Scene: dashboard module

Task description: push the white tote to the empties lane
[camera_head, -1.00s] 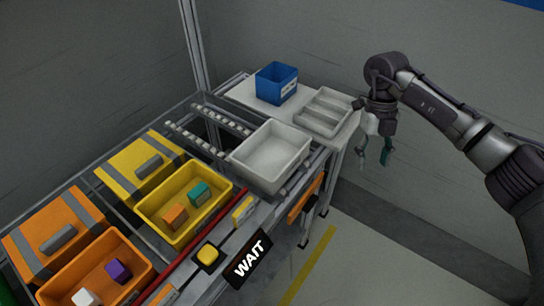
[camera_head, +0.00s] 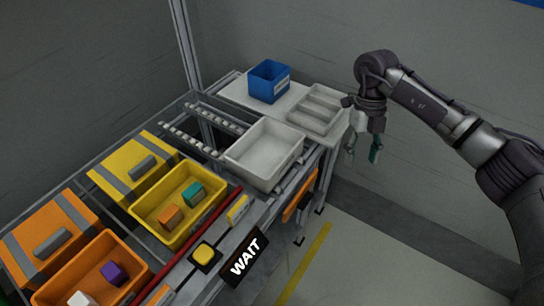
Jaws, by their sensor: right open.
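The white tote (camera_head: 265,153) is an open, empty box standing on the bench's right part, at the near end of a roller strip (camera_head: 195,141). The roller strip runs back and to the left from it. My right gripper (camera_head: 362,154) hangs in the air to the right of the tote, beyond the bench's right edge. It points down, is open and empty, and does not touch the tote. One fingertip looks teal. My left gripper is not in view. I cannot tell from any label which strip is the empties lane.
A blue bin (camera_head: 269,81) and a grey divided tray (camera_head: 316,109) stand on the white table behind the tote. Yellow (camera_head: 179,205) and orange (camera_head: 92,269) totes with blocks stand to the left. A WAIT sign (camera_head: 245,257) and a yellow button (camera_head: 204,254) are at the front.

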